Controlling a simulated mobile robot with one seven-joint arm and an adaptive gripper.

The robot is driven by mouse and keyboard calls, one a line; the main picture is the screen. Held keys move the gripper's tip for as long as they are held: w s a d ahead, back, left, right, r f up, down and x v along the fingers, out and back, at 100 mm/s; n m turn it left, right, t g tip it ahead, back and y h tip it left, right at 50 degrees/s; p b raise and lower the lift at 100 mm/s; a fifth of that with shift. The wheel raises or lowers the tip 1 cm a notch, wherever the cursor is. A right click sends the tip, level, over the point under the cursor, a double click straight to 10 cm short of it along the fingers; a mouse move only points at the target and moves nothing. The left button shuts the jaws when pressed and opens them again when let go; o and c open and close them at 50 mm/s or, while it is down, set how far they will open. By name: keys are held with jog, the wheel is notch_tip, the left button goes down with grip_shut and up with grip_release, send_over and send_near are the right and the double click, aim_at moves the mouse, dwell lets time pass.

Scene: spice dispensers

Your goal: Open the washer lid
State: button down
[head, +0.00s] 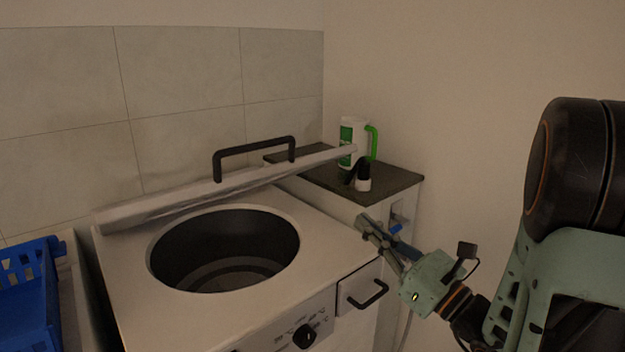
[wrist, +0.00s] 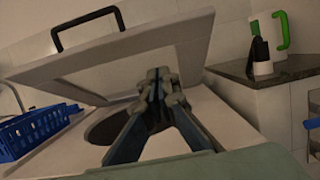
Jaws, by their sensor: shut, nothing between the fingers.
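The washer (head: 325,258) is white and top-loading, with a round dark drum opening (head: 225,250) uncovered in its top. Its lid (head: 200,194) is raised and tilted back along the rear edge, with a black handle (head: 254,149) on it. In the wrist view the lid (wrist: 120,62) stands tilted behind my fingers, with its handle (wrist: 88,27) at the upper left. My gripper (wrist: 157,78) is shut and empty. It hides part of the drum opening (wrist: 105,128) in the wrist view.
A dark-topped cabinet (head: 400,183) stands right of the washer, holding a white and green jug (head: 350,133) and a small black and white bottle (head: 363,180). A blue basket (head: 30,295) is at the left. A drawer handle (head: 368,295) sticks out in front.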

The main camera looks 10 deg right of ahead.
jog(key=r+x, duration=0.2)
jog(key=x, duration=1.1)
jog(key=shift+s+d+r, duration=0.2)
jog(key=shift+s+r, duration=0.2)
jog(key=shift+r, duration=0.1)
